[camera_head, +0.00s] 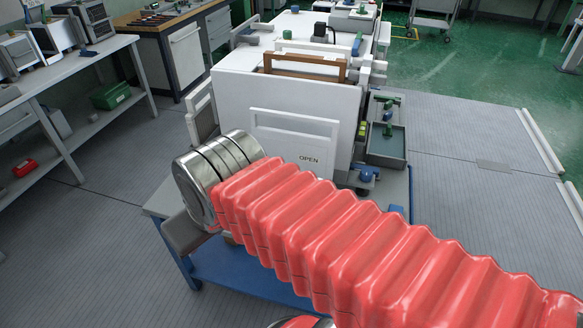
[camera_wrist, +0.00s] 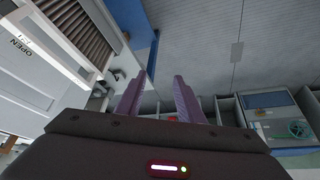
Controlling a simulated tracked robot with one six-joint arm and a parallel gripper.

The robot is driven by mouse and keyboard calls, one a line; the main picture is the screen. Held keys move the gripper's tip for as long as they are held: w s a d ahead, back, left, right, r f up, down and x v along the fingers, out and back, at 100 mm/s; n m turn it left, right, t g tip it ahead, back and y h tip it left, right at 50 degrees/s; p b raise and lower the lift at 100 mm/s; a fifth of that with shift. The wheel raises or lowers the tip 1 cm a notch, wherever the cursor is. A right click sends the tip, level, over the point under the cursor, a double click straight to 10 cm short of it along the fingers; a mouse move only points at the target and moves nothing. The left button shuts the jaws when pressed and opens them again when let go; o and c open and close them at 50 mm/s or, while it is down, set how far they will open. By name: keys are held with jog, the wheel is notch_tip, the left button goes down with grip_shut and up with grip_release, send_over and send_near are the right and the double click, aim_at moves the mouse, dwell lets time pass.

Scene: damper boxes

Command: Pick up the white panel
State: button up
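The white panel (camera_head: 235,95) is a large upright front on a boxy unit in the head view. A raised, handle-like white frame and the word OPEN are on its face. The wrist view shows a white surface with the word OPEN (camera_wrist: 30,85) at the left, turned and cut by the picture edge. My gripper (camera_wrist: 160,77) has two purple fingers, spread apart with nothing between them. It points past the white surface, to its right in the wrist view. In the head view my arm covers the panel's lower part, and the fingers are hidden.
A blue cart (camera_head: 235,268) carries the unit. A grey tray (camera_head: 388,142) with small green fittings sits at its right. A workbench (camera_head: 60,85) stands at the left. A slatted vent (camera_wrist: 75,25) shows in the wrist view.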

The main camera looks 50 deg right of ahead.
jog(key=w+d+r+n+g, duration=0.1)
jog(key=w+d+r, duration=0.5)
jog(key=w+d, duration=0.2)
jog(key=n+y, duration=0.2)
jog(key=n, duration=0.2)
send_near(293, 115)
jog(key=shift+w+a+f+g, duration=0.2)
jog(key=shift+w+f+g, duration=0.1)
jog(key=shift+w+f, duration=0.05)
jog(key=shift+x, duration=4.3)
jog(key=shift+d+x, duration=0.15)
jog(key=shift+x, duration=1.15)
jog(key=shift+d+x, duration=0.2)
jog(key=shift+x, duration=1.1)
